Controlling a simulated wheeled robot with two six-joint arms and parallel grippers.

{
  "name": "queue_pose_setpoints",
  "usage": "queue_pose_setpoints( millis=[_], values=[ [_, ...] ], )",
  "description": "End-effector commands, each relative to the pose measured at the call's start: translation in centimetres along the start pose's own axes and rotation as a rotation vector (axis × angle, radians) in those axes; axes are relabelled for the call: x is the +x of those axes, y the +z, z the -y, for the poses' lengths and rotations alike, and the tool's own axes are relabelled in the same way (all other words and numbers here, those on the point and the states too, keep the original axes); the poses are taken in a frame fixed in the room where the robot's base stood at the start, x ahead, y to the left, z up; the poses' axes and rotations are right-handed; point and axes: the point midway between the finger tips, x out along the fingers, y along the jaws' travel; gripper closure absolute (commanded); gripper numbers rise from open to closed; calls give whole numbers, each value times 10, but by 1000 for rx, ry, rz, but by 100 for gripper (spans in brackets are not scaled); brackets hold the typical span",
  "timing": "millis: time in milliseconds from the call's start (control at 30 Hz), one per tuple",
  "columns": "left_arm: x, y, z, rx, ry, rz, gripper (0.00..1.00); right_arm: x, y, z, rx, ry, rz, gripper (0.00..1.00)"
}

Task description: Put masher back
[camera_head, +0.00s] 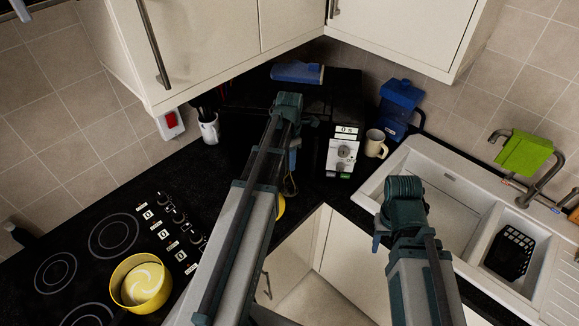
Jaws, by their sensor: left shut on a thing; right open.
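My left gripper (292,162) is in the middle of the picture, pointing down in front of the black microwave. It is shut on a thin utensil (289,186), which hangs below the fingers over the counter corner. The utensil looks like the masher, but it is small and dark, and my arm hides part of it. My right gripper (378,242) is open, near the front edge of the sink; its fingers are mostly hidden behind its own wrist. A white utensil pot (208,130) with dark handles standing in it is at the back left of the counter.
The microwave (343,150) fills the corner, a cream mug (375,144) beside it. A yellow pan (140,284) sits on the black hob (116,233). The sink (447,190) is at right. Wall cupboards (205,45) overhang the counter. A yellow object (281,207) is partly hidden behind my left arm.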

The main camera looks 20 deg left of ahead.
Motion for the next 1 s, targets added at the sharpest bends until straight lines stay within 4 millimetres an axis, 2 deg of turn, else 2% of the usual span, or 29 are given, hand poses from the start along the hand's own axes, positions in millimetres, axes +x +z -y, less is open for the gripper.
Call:
queue_pose_setpoints(
  millis=[33, 333, 667, 700, 867, 1000],
  values=[
    [8, 0, 0, 0, 0, 0, 100, 8, 0, 1, -1, 0, 0, 50],
    [6, 0, 0, 0, 0, 0, 100, 6, 0, 0, -1, 0, 0, 50],
    [16, 0, 0, 0, 0, 0, 100, 16, -1, 1, -3, 1, 0, 50],
    [16, 0, 0, 0, 0, 0, 65, 16, -1, 1, -4, 1, 0, 50],
    [15, 0, 0, 0, 0, 0, 37, 15, -1, 1, -4, 1, 0, 50],
    [15, 0, 0, 0, 0, 0, 37, 15, -1, 1, -3, 1, 0, 50]
  ],
)
